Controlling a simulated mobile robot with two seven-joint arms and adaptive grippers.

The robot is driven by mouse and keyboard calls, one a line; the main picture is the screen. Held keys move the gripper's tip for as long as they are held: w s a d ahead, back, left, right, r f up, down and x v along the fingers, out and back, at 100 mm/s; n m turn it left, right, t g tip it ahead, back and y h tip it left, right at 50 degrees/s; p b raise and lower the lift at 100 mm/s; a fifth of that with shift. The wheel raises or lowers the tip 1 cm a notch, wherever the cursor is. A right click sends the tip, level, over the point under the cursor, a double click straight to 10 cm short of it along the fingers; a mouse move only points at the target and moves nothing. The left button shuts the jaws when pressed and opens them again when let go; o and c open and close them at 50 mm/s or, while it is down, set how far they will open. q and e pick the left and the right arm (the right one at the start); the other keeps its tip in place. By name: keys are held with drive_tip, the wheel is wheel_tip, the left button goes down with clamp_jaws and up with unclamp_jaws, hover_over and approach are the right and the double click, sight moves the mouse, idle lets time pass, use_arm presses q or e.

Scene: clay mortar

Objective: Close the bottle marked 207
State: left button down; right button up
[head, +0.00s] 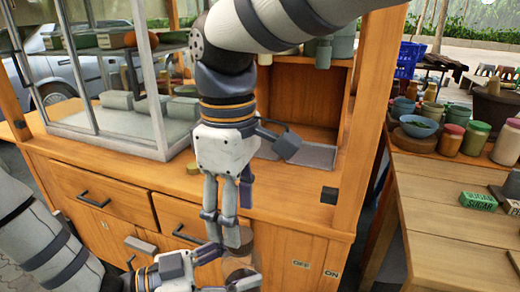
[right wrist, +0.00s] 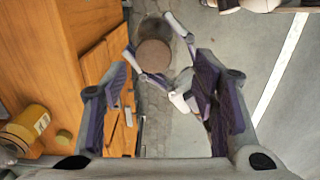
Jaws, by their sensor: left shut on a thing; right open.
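A round brown-topped container (right wrist: 153,54), looking like a see-through bottle seen from above, is between the fingers of my left gripper (right wrist: 165,52). It also shows in the head view (head: 238,241), in front of the cabinet. No number is readable on it. My left gripper (head: 226,262) is shut on it. My right gripper (head: 228,222) hangs above it in the head view, open and empty, pointing down. A small yellow piece (head: 193,168) lies on the counter.
The wooden cabinet (head: 110,195) with drawers and a glass case (head: 125,110) stands behind the grippers. A wooden table (head: 450,215) at the right holds several jars and green boxes. A gap separates table and cabinet.

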drive_tip(key=r+n, duration=0.1)
drive_tip(key=n, duration=0.2)
drive_tip(key=r+n, duration=0.1)
drive_tip(key=n, duration=0.2)
drive_tip(key=r+n, duration=0.1)
drive_tip(key=n, duration=0.2)
drive_tip(key=shift+w+d, duration=0.2)
drive_tip(key=shift+w, duration=0.1)
hover_over(242, 273)
drive_tip(key=w, duration=0.3)
drive_tip(key=f, duration=0.8)
drive_tip(key=shift+a, duration=0.2)
